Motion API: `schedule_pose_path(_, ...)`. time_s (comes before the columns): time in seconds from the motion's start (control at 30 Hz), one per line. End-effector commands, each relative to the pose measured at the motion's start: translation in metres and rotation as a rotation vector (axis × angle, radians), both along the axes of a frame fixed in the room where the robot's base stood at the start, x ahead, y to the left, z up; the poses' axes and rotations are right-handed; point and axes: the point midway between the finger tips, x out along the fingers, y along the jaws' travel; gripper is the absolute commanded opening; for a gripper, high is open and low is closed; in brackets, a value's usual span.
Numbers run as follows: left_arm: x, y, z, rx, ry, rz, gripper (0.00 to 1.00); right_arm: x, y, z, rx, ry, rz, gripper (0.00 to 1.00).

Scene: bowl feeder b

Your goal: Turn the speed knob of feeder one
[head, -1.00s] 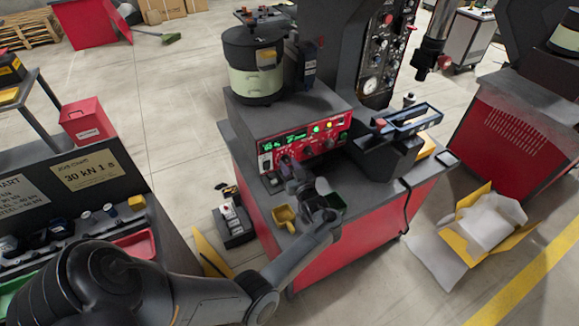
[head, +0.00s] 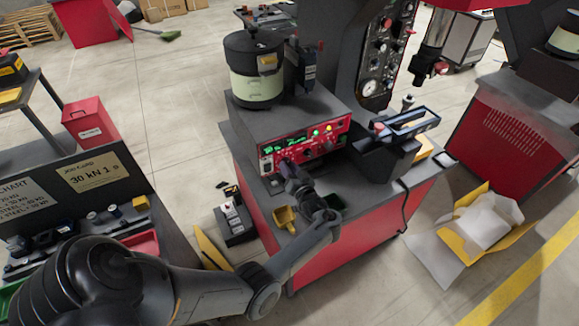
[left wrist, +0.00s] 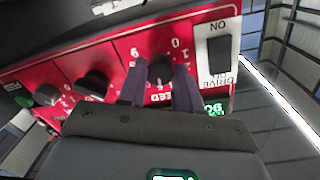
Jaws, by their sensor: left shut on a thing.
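The feeder's red control panel (head: 336,131) faces my left arm, with a green lit display and several knobs. My left gripper (head: 285,164) is at the panel's lower left in the head view. In the left wrist view the panel appears upside down, and my left gripper (left wrist: 160,82) has one finger on each side of the dark speed knob (left wrist: 160,68), shut on it. The knob's white pointer line shows between the fingers. Part of the word SPEED shows below the knob, partly hidden by the fingers. My right gripper is in neither view.
The feeder bowl (head: 255,75) stands on top of the control box. A white switch plate (left wrist: 216,60) is close beside the knob, with other dark knobs (left wrist: 93,84) on its far side.

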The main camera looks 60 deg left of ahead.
Motion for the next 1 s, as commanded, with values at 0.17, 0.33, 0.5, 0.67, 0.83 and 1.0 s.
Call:
schedule_pose_path(0.17,-0.0001,0.0000,0.0006,0.004,0.055,0.000,0.03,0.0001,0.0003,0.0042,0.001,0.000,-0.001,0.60)
schedule_pose_path(0.33,-0.0001,0.0000,0.0003,0.005,0.075,0.000,0.03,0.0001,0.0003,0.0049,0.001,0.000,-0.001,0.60)
schedule_pose_path(0.5,-0.0002,0.0000,0.0001,0.005,0.077,0.000,0.03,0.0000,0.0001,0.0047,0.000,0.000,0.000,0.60)
schedule_pose_path(0.67,-0.0002,0.0000,0.0001,0.005,0.076,0.000,0.03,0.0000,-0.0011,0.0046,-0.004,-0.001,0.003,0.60)
schedule_pose_path(0.83,-0.0002,-0.0001,0.0001,0.005,0.076,0.000,0.59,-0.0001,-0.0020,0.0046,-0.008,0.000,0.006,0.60)
schedule_pose_path(1.0,-0.0002,-0.0001,0.0001,0.005,0.075,0.000,0.59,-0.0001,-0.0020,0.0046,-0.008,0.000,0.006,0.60)
